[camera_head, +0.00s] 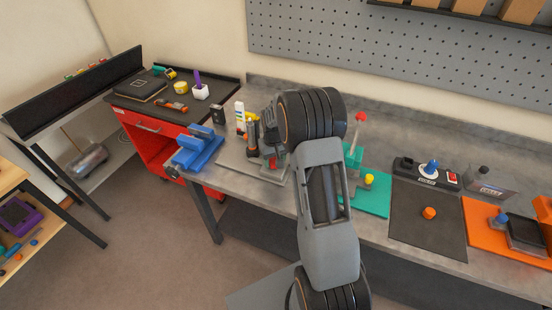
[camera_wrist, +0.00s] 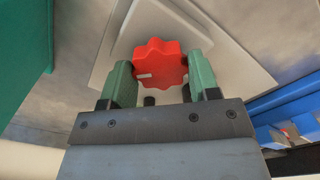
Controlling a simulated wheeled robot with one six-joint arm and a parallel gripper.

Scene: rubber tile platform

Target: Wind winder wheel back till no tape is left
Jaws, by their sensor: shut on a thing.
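The winder wheel (camera_wrist: 158,62) is a red, lobed knob with a small pale mark on its face. In the wrist view it sits between the green fingers of my gripper (camera_wrist: 160,78), which is shut on it. Behind the wheel is a pale stepped housing or plate (camera_wrist: 215,40). In the head view a bit of red, seemingly the wheel (camera_head: 272,163), shows at the grey base plate (camera_head: 232,160) on the bench, partly behind my arm. I cannot make out any tape in either view.
A blue vise (camera_head: 197,147) stands left of the plate, and a white bottle (camera_head: 240,115) behind it. A teal fixture (camera_head: 370,200) with a red-knobbed lever stands right of my arm. A dark mat (camera_head: 428,215) with an orange knob lies further right.

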